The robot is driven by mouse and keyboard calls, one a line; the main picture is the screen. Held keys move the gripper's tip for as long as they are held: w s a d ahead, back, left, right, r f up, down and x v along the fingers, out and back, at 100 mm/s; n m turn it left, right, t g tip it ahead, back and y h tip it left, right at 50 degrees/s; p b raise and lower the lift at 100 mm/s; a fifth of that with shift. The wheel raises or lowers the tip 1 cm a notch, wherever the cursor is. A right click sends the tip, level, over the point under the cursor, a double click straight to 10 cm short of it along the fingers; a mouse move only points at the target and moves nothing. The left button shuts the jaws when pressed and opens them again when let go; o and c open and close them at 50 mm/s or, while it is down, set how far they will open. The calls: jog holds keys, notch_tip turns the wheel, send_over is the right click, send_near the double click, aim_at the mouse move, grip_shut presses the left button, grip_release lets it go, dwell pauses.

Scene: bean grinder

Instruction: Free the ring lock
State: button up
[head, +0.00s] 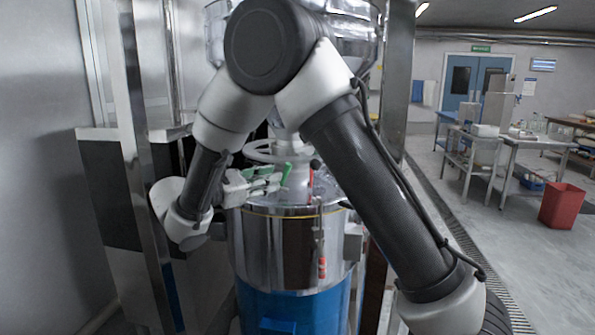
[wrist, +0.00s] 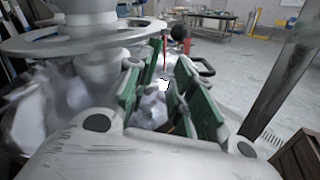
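The grinder is a polished steel drum (head: 270,250) with a blue lower part, in the middle of the head view. A pale ring (head: 262,157) circles the column above its lid; it also shows in the wrist view (wrist: 35,45). I cannot tell for sure whether this is the ring lock. My gripper (head: 280,178), with green finger pads, is above the lid beside the column. In the wrist view my gripper (wrist: 169,62) is open, with a gap between the pads and no thing clearly held. My arm hides part of the column and ring.
A red-handled latch (head: 322,266) hangs on the drum's side. Steel posts and a wall stand close at left. Open floor, tables and a red bin (head: 562,205) are at right.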

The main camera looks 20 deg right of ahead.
aim_at(286, 173)
jog(key=shift+n+t, duration=0.3)
jog(key=x, duration=0.7)
jog(key=shift+w+a, duration=0.1)
jog(key=shift+w, duration=0.35)
grip_shut()
